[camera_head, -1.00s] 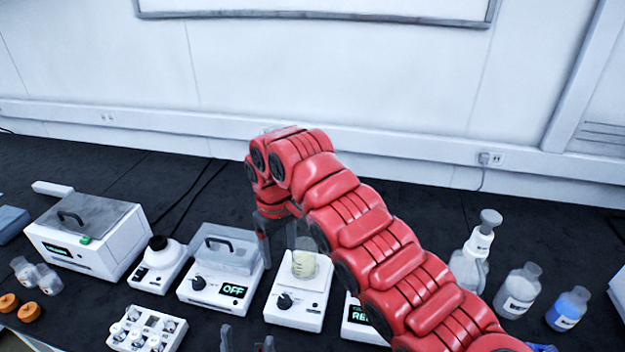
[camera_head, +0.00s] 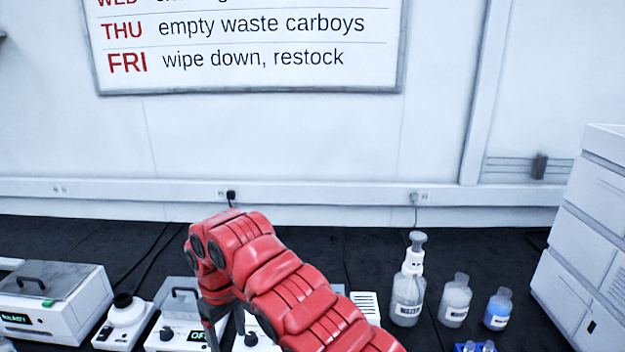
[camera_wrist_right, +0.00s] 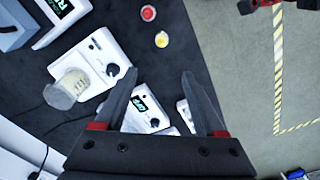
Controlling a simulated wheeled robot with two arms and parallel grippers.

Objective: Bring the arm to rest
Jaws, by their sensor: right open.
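My right arm reaches in from the bottom of the head view, and its right gripper (camera_head: 224,322) points down over the row of white instruments. In the right wrist view the right gripper (camera_wrist_right: 158,82) has its two fingers spread wide with nothing between them. A glass beaker (camera_wrist_right: 68,90) with pale yellow content stands on a white device (camera_wrist_right: 102,62) with a black knob, apart from the fingers. At the top edge of the right wrist view a red and dark part, likely my left gripper (camera_wrist_right: 262,4), is cut off; its jaws are unclear.
White instruments, including a lidded box (camera_head: 60,300) and a knobbed device (camera_head: 172,335), line the dark bench at left. A wash bottle (camera_head: 408,295), a clear bottle (camera_head: 455,300) and a blue-liquid bottle (camera_head: 498,308) stand right. A white cabinet (camera_head: 580,240) bounds the right side.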

